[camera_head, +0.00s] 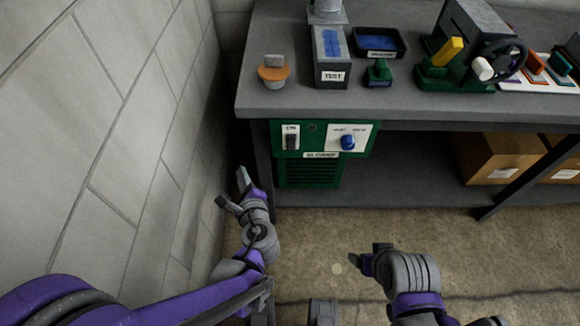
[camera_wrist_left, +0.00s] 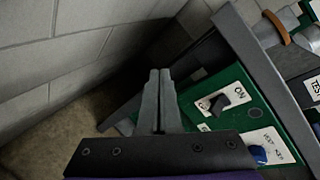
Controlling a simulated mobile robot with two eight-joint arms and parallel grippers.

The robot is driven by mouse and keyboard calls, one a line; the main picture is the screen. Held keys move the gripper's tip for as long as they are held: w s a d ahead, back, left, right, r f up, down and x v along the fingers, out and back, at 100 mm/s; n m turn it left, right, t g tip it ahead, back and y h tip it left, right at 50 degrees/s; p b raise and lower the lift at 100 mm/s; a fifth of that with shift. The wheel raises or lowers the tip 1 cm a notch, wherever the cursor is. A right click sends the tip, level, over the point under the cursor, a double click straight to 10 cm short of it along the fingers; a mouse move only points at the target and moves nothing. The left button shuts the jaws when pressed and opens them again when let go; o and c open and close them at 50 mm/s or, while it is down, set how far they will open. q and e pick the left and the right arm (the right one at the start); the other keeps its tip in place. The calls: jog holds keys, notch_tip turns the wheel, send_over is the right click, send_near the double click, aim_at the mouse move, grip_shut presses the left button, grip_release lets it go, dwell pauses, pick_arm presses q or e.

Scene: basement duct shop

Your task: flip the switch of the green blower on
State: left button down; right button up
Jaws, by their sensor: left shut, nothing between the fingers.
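The green blower (camera_head: 310,174) sits under the left end of the bench, with a vented front. Its dark switch (camera_head: 291,141) is on a white plate at the panel's upper left. In the left wrist view the switch (camera_wrist_left: 219,104) shows beside the word ON; I cannot tell its position for sure. My left gripper (camera_head: 235,190) is left of and below the switch, near the wall, apart from the blower. Its fingers are together and empty in the left wrist view (camera_wrist_left: 160,78). My right gripper (camera_head: 368,260) is over the floor at lower right, its jaws unclear.
A blue knob (camera_head: 348,142) is right of the switch. The bench top (camera_head: 205,0) overhangs the blower, and a bench leg (camera_head: 262,165) stands at its left. A block wall (camera_head: 130,120) is close on the left. Cardboard boxes (camera_head: 500,160) sit on the lower shelf.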

aim_at(291, 145)
pick_arm(q)
jog(key=d+f+m+t+h+b, duration=0.4)
jog(key=d+f+m, duration=0.4)
jog(key=d+m, duration=0.4)
jog(key=shift+w+d+f+m+t+h+b, duration=0.3)
jog(key=shift+w+d+m+b, duration=0.15)
jog(key=shift+b, duration=0.25)
pick_arm(e)
notch_tip(291, 145, down, 8)
pick_arm(q)
jog(key=shift+a, duration=0.1)
pick_arm(e)
jog(key=shift+a, duration=0.1)
pick_arm(q)
jog(key=w, duration=1.1)
jog(key=s+r, duration=0.1)
jog(key=r, duration=0.1)
jog(key=s+r, duration=0.1)
jog(key=r, duration=0.1)
jog(key=shift+s, duration=0.2)
pick_arm(e)
jog(key=shift+f, duration=0.2)
pick_arm(q)
jog(key=shift+s+r+g+p, duration=0.1)
jog(key=shift+r+g+p, duration=0.1)
jog(key=shift+g+p, duration=0.2)
pick_arm(e)
jog(key=shift+r, duration=0.55)
